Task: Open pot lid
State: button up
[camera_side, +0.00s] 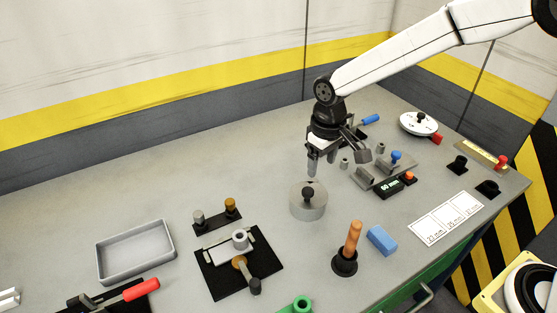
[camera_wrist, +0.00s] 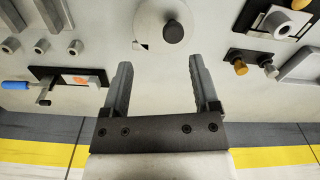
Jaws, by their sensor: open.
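The pot (camera_side: 308,208) is a short grey cylinder near the middle of the table, with a black round knob (camera_side: 308,194) on its lid. In the wrist view the pot (camera_wrist: 150,20) is at the top centre, cut by the frame edge, with the knob (camera_wrist: 173,31) on it. My gripper (camera_side: 321,164) points down above the table, just behind and above the pot. Its fingers are apart with nothing between them in the wrist view (camera_wrist: 160,66). The knob lies beyond the fingertips, apart from them.
A plunger with an orange handle (camera_side: 352,240) and a blue block (camera_side: 382,240) stand at front right. A black plate with a grey fixture (camera_side: 235,250) is at left, beside a grey tray (camera_side: 135,252). A fixture with a display (camera_side: 389,188) is close on the right.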

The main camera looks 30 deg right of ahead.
aim_at(308, 190)
jog(key=shift+w+a+f, duration=0.15)
jog(key=shift+w+a, duration=0.55)
jog(key=shift+a, duration=0.35)
jog(key=shift+f, duration=0.1)
jog(key=shift+f, duration=3.8)
grip_shut()
